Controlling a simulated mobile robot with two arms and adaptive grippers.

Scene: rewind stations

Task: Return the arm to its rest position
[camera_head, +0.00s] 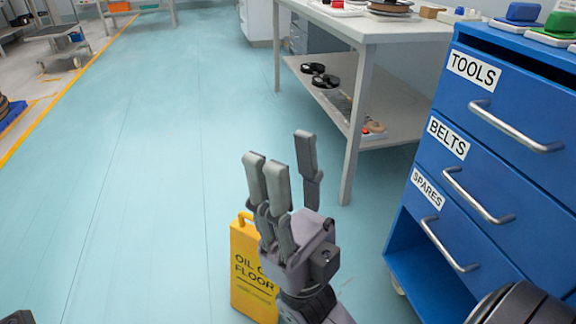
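My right gripper (286,165) is in the lower middle of the head view, with its fingers pointing up. Its fingers are spread apart and nothing is between them, so it is open and empty. The gripper is above the floor, to the left of the blue drawer cabinet, and overlaps the yellow floor sign in the picture.
A yellow sign reading OIL and FLOOR (243,266) stands behind my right gripper. A blue cabinet (400,245) with drawers marked TOOLS, BELTS and SPARES is at the right. A white table (357,125) stands behind. The turquoise floor (130,170) at the left is clear.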

